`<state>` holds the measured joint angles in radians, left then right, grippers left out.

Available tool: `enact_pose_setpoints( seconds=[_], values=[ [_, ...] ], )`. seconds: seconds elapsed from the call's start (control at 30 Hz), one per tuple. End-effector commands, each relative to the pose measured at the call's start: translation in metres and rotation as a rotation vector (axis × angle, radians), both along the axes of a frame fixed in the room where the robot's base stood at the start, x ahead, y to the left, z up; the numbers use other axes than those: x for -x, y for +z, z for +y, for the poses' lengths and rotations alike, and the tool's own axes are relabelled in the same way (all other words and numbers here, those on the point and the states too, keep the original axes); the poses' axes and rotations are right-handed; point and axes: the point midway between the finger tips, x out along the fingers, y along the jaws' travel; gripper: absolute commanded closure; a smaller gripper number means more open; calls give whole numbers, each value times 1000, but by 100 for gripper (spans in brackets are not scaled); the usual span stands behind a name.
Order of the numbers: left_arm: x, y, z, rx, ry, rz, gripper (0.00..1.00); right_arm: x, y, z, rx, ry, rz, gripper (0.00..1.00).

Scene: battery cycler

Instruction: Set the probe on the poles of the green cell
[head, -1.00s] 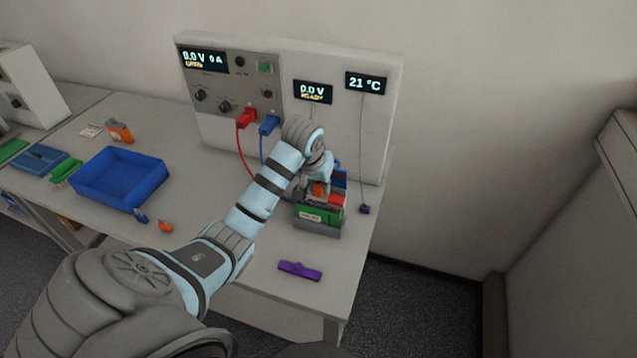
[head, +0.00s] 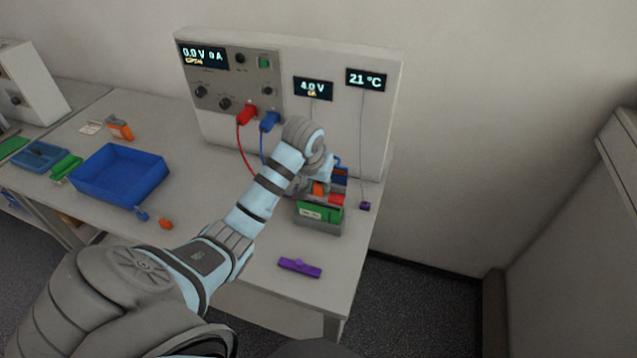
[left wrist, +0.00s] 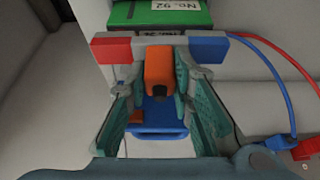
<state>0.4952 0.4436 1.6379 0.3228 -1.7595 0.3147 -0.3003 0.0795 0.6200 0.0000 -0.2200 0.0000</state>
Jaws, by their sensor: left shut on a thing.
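The green cell (head: 322,213) with a white label sits in a grey holder (head: 318,229) on the bench. In the left wrist view the green cell (left wrist: 160,14) is at the top edge. My left gripper (left wrist: 159,72) is shut on an orange probe (left wrist: 158,66) with a dark end, at the holder. The probe (head: 319,188) shows partly beneath the wrist in the head view. The probe's contact with the poles is hidden. The small meter (head: 313,89) reads 4.0 V with a yellow word below. My right gripper is not in view.
A red block (left wrist: 111,50) and a blue block (left wrist: 208,47) with cables flank the probe. The cycler panel (head: 290,55) stands behind. A purple piece (head: 300,267) lies in front of the holder. A blue tray (head: 120,196) stands left.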

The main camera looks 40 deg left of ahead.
Motion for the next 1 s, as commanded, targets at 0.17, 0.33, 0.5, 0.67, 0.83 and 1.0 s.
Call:
enact_pose_setpoints(
  seconds=[0.17,0.33,0.5,0.67,0.83,1.0],
  values=[
    [0,0,0,0,0,-1,100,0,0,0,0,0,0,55],
    [-1,5,0,0,0,-2,100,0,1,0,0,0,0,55],
    [-1,25,0,0,0,-3,100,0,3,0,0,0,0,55],
    [-1,44,0,0,0,-4,100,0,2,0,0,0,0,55],
    [-1,63,0,0,0,-4,100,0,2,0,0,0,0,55],
    [0,71,0,0,0,-2,100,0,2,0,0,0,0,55]
  ],
)
